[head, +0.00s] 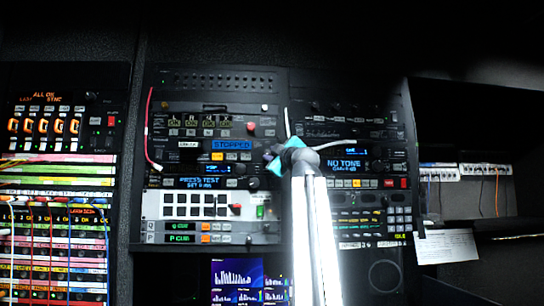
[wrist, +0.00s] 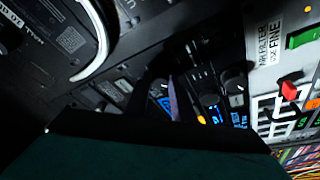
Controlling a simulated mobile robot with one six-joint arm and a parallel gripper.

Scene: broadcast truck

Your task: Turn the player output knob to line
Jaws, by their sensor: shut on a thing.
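In the head view my gripper (head: 270,160), with teal parts, is against the rack face, just right of and below the blue STOPPED display (head: 231,145). In the wrist view its dark body fills the bottom, and the fingers (wrist: 166,85) reach the panel. It is shut on a small knob that the fingers hide almost wholly; its label and pointer cannot be read.
A red lever (wrist: 290,91) and a green switch (wrist: 304,37) stick out on the white panel (head: 150,206) below. A red cable (head: 149,130) hangs at the rack's left, and a white cable (wrist: 98,42) loops close to my gripper. My arm covers part of the right-hand units.

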